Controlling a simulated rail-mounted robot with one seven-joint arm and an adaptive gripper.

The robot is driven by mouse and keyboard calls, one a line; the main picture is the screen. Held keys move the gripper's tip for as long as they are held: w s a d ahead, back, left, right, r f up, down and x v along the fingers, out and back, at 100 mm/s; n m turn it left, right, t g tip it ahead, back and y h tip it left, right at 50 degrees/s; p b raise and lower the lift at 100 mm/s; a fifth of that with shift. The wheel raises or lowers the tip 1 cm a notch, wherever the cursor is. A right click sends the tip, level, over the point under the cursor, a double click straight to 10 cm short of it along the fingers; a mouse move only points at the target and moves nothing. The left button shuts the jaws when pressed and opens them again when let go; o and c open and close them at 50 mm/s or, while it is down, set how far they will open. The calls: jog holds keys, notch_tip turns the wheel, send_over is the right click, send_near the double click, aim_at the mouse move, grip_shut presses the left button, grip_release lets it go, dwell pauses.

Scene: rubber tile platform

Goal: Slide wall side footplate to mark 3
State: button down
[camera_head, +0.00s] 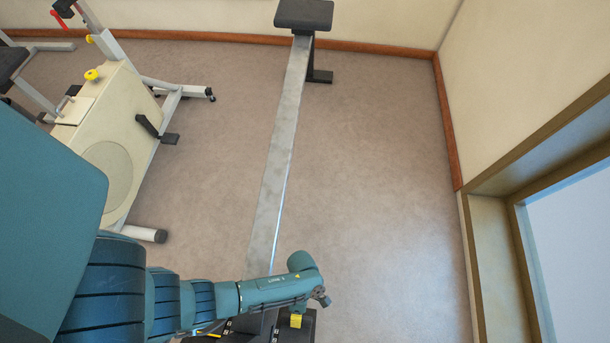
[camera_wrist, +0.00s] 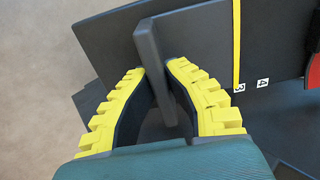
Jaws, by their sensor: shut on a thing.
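My gripper (camera_wrist: 158,69), with yellow ridged fingers, is shut on an upright dark grey tab (camera_wrist: 148,38) in the wrist view. The tab stands up from a dark grey plate (camera_wrist: 200,32), which I take to be the wall side footplate. A yellow line (camera_wrist: 237,42) crosses the dark surface to the right of the tab, with the white digit 3 (camera_wrist: 240,88) at its lower end. The digit 4 (camera_wrist: 262,83) is further right. In the head view my gripper's yellow part (camera_head: 296,320) is over the dark foot end (camera_head: 306,334) of the rower; the arm hides much of it.
The rower's long grey rail (camera_head: 275,165) runs to a dark seat (camera_head: 304,14) at the far end. An exercise bike (camera_head: 105,140) stands at left. A wall and window frame (camera_head: 515,230) are at right. A red part (camera_wrist: 313,72) shows at the wrist view's right edge.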

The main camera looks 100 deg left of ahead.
jog(key=c, duration=1.1)
grip_release()
jog(key=shift+d, duration=0.1)
jog(key=v, duration=1.2)
